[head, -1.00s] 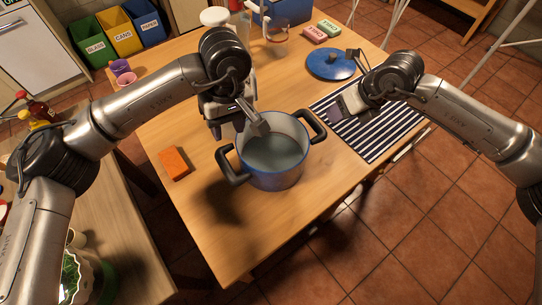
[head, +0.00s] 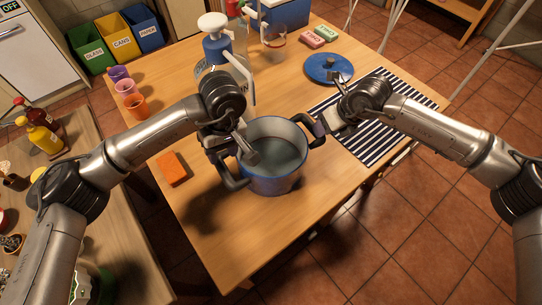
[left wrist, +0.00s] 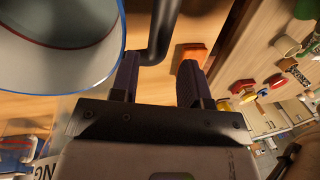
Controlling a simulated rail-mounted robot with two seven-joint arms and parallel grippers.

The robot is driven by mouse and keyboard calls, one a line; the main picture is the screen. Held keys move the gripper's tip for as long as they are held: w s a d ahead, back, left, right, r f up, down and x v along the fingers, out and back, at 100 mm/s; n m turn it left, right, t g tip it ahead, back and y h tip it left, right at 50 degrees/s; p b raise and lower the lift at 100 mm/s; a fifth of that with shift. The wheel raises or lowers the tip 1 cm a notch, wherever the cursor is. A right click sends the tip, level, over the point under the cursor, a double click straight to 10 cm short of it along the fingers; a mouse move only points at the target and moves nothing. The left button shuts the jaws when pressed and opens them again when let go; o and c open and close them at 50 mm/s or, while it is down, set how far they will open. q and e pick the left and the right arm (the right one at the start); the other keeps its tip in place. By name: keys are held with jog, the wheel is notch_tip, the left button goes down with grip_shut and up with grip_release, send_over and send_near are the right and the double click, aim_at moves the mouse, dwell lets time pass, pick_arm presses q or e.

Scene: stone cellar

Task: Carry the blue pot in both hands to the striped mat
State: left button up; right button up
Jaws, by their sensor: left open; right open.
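The blue pot (head: 272,184) stands upright on the wooden table, its grey inside open to view. Its black left handle (head: 234,180) points to the lower left and its right handle (head: 311,126) to the upper right. My left gripper (head: 221,154) is open at the left handle. In the left wrist view the black handle (left wrist: 163,30) passes between the tips of the open fingers (left wrist: 160,68). My right gripper (head: 325,122) is open close beside the right handle; contact is unclear. The striped mat (head: 377,138) lies right of the pot, partly under my right arm.
A blue lid (head: 328,69) lies behind the mat. An orange sponge (head: 172,168) lies left of the pot. A dispenser (head: 215,50), a glass jug (head: 274,36), coloured cups (head: 136,105) and two soap bars (head: 318,36) stand or lie further back. The table front is bare.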

aim_at(221, 165)
pick_arm(q)
jog(key=shift+s+a+f, duration=0.1)
jog(key=shift+a+f, duration=0.1)
jog(key=shift+f, duration=0.9)
jog(key=shift+s+a+f, duration=0.1)
jog(key=shift+a+f, duration=0.05)
jog(key=shift+f, duration=0.95)
jog(key=shift+s+a+f, duration=0.1)
jog(key=shift+a+f, duration=0.1)
jog(key=shift+f, duration=0.9)
pick_arm(e)
jog(key=shift+x, duration=3.35)
pick_arm(q)
jog(key=shift+c, duration=0.2)
pick_arm(e)
jog(key=shift+c, duration=0.2)
pick_arm(q)
grip_shut()
pick_arm(e)
grip_shut()
jog(key=shift+r, duration=0.1)
pick_arm(q)
jog(key=shift+r, duration=0.15)
pick_arm(e)
jog(key=shift+r, duration=0.15)
pick_arm(q)
jog(key=shift+s, duration=0.1)
